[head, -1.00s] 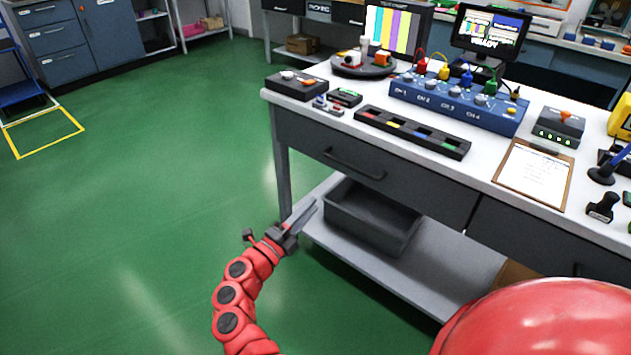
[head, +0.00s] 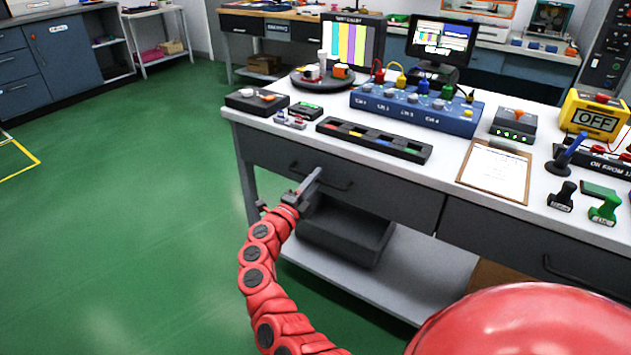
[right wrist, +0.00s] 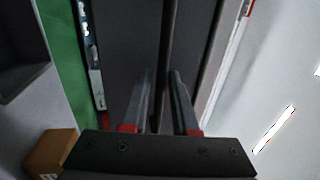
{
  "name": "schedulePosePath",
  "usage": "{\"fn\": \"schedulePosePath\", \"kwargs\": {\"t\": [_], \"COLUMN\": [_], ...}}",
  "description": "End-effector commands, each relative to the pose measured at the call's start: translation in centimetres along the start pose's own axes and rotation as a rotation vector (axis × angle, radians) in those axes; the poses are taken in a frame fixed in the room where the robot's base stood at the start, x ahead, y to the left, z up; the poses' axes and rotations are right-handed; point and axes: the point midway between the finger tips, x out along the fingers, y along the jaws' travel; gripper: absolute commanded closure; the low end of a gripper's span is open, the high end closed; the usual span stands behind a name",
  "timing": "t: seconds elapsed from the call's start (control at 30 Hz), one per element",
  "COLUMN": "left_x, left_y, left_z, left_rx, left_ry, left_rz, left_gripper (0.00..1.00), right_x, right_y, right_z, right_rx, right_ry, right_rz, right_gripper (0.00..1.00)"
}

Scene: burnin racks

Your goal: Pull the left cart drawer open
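The cart has two grey drawer fronts under its white top. The left cart drawer (head: 400,199) looks closed, with a dark bar handle (head: 341,187) on its front. My left gripper is not in view.
A grey bin (head: 345,236) stands on the cart's lower shelf (head: 410,280), below my right gripper. The white top (head: 445,155) holds a blue channel box (head: 415,112), a slotted tray (head: 373,141), a clipboard (head: 495,172) and stamps. Green floor is free on the left.

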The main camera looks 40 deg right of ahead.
Motion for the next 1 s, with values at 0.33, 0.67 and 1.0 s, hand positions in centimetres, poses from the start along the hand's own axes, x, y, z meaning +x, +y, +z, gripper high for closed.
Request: {"fn": "schedulePosePath", "kwargs": {"t": [0.33, 0.67, 1.0], "left_x": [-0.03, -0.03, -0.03], "left_y": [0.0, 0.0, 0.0], "left_z": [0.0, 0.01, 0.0], "left_rx": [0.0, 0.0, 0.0], "left_ry": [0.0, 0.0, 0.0], "left_rz": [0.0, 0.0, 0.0], "left_gripper": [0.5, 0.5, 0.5], "right_x": [0.3, 0.28, 0.27], "right_y": [-0.05, -0.03, -0.02], "right_z": [-0.04, -0.05, -0.07], "right_rx": [0.001, 0.001, 0.001], "right_ry": [0.001, 0.002, 0.002], "right_rz": [0.0, 0.0, 0.0], "right_gripper": [0.8, 1.0, 1.0]}}
